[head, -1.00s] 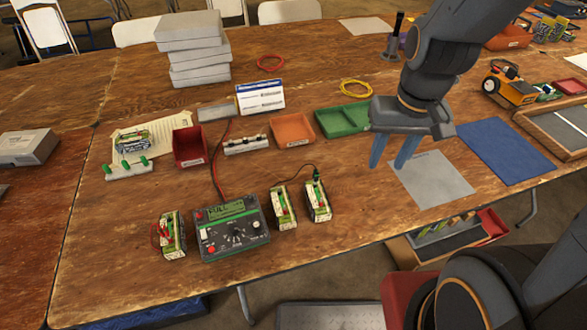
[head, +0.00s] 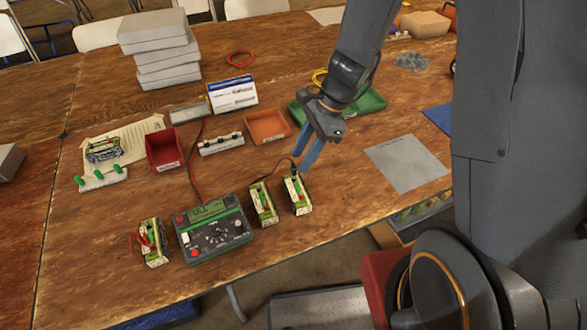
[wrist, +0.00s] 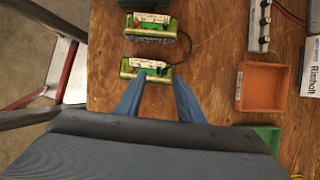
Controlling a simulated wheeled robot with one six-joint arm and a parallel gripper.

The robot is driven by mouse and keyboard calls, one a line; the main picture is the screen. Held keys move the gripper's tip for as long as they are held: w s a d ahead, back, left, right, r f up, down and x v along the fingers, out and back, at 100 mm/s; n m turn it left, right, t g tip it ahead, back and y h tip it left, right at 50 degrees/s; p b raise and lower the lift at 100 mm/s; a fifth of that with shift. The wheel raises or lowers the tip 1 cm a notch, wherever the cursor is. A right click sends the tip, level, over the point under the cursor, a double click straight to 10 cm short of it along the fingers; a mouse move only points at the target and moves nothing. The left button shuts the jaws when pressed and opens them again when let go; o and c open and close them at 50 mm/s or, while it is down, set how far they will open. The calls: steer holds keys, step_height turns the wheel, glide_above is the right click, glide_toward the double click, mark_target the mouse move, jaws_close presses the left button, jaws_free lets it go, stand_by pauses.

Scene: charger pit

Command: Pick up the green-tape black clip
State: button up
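The green-tape black clip (head: 294,174) is at the top of the rightmost battery pack (head: 300,197), with a black lead running from it. In the wrist view its green and black end (wrist: 164,69) shows small on the near pack (wrist: 128,70); its exact grip on the pack is too small to tell. My gripper (head: 303,166) is open and empty, its blue fingers pointing down close to the clip. In the wrist view the two fingertips (wrist: 158,82) lie just short of the near pack, with a gap between them.
A second pack (head: 262,204) stands just left, then the meter (head: 214,230) and a third pack with red leads (head: 154,240). An orange bin (head: 267,127) and a green tray (head: 366,104) lie behind. A grey mat (head: 405,163) lies right, with bare table around it.

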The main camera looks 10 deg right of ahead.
mark_target(295, 165)
steer(key=x, duration=0.2)
steer(key=p+x, duration=0.1)
steer(key=shift+a+f, duration=0.2)
steer(key=shift+a, duration=0.25)
steer(key=shift+a+f, duration=0.25)
steer(key=shift+f, duration=0.4)
jaws_close()
